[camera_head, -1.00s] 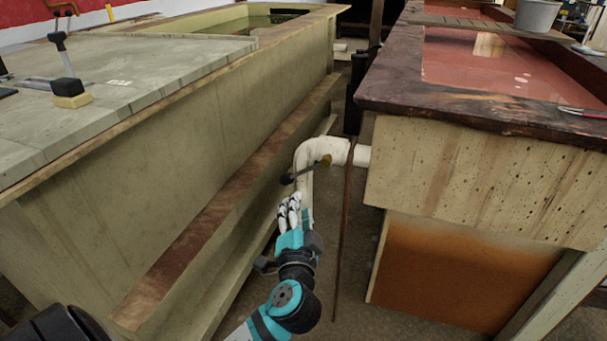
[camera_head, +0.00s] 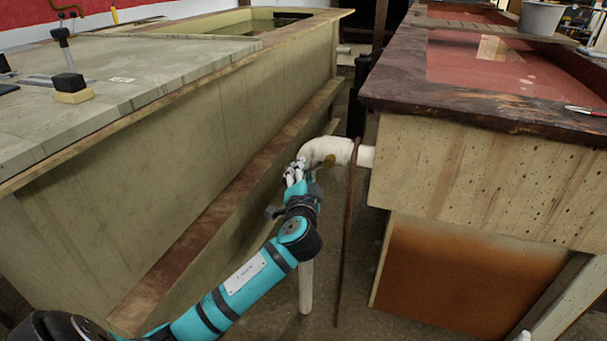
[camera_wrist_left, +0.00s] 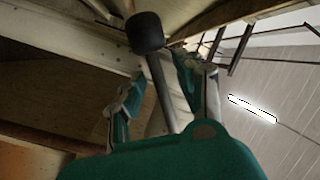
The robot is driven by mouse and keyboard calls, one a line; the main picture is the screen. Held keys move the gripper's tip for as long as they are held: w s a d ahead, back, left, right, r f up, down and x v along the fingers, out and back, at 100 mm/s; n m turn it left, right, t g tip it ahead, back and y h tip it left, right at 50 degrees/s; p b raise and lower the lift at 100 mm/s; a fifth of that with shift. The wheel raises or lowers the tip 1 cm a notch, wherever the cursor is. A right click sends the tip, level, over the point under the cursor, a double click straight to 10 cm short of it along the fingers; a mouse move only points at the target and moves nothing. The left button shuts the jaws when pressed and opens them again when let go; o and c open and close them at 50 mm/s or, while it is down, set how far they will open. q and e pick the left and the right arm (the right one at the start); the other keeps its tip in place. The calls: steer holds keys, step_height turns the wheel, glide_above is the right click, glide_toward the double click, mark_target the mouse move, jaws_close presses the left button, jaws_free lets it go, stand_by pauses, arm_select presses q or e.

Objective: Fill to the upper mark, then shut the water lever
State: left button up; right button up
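The water lever has a dark rod and a black knob (camera_wrist_left: 145,32), clear in the left wrist view. In the head view its brass fitting (camera_head: 329,160) sits on the white pipe (camera_head: 335,148) between the two tanks; the handle is mostly hidden by my gripper. My left gripper (camera_head: 295,170) is at the lever. In the left wrist view its fingers (camera_wrist_left: 160,78) are apart, with the rod passing between them; I cannot tell whether they touch it. The left tank (camera_head: 270,27) holds greenish water. I cannot make out an upper mark. My right gripper is not in view.
The right tank (camera_head: 480,125) with reddish liquid stands close on the right. A thin brown rod (camera_head: 347,220) hangs in front of the pipe. A wooden ledge (camera_head: 225,200) runs along the left tank. A bucket (camera_head: 540,17) stands on the right tank.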

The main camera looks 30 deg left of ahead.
arm_select(q)
jaws_close()
